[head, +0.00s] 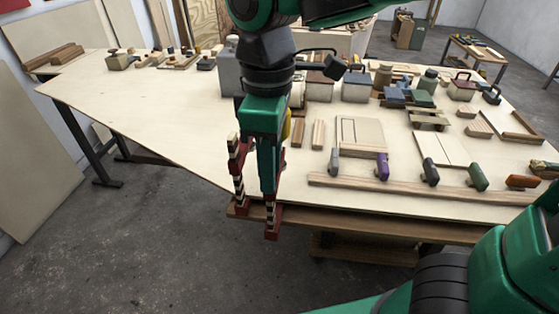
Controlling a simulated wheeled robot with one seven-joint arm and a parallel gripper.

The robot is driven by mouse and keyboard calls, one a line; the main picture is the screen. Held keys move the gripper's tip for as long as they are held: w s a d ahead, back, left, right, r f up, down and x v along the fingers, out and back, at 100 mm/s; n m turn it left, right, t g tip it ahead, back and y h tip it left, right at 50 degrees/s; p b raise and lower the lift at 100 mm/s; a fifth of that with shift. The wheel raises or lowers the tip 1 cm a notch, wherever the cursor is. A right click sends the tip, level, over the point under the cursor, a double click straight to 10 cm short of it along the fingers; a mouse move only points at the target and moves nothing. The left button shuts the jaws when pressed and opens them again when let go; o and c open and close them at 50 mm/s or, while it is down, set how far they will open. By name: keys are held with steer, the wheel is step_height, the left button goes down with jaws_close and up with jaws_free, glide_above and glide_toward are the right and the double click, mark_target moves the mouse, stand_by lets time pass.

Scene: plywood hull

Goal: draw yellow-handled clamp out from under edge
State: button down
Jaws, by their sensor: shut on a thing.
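My gripper (256,208) hangs at the front edge of the plywood tabletop, left of the row of clamps. Its fingers have striped sides and dark red tips, and they reach down past the edge. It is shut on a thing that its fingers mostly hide. A small yellow piece (287,129) shows just right of the green hand, and I take it for part of the yellow-handled clamp. The rest of that clamp is hidden, so I cannot tell how it sits against the edge (215,190).
Clamps with grey (333,162), purple (382,166), black (430,173), green (477,177) and orange (522,181) handles stand along a wooden strip (350,186) to the right. Blocks, boxes and a toolbox (462,87) lie behind. The tabletop's left part (150,105) is mostly clear.

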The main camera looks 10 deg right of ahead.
steer(key=shift+s+a, duration=0.25)
steer(key=shift+s, duration=0.5)
steer(key=shift+s+a, duration=0.3)
steer(key=shift+s, duration=0.45)
steer(key=shift+s+a, duration=0.25)
steer(key=shift+s, duration=0.5)
steer(key=shift+r, duration=0.2)
step_height(320, 180, up, 17)
stand_by(1.1)
